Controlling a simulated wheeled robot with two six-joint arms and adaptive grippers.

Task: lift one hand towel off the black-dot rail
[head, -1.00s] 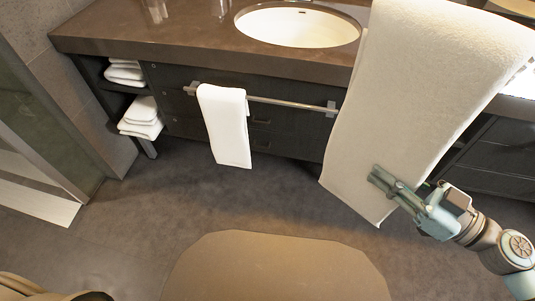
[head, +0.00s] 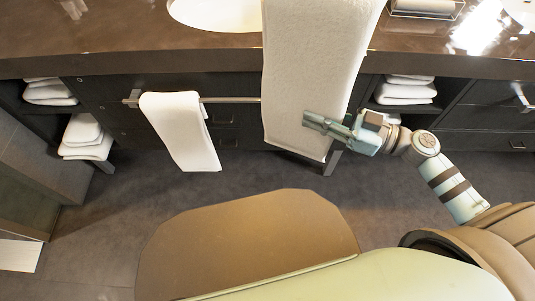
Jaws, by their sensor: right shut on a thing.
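A cream hand towel (head: 310,60) hangs long and close to me in the head view, running past the top edge. My right gripper (head: 318,124) is at its lower right part and is shut on it. A second white towel (head: 180,130) hangs folded over a metal rail (head: 232,100) on the dark vanity front. The held towel hides the right end of this rail. Small dark marks near the rail's left mount are too small to identify surely. My left gripper is not in view.
A brown countertop (head: 120,45) with a white basin (head: 215,12) is above the rail. Open shelves hold folded towels at left (head: 85,138) and right (head: 405,90). Another rail end (head: 522,97) shows at far right. The grey floor (head: 110,225) is clear.

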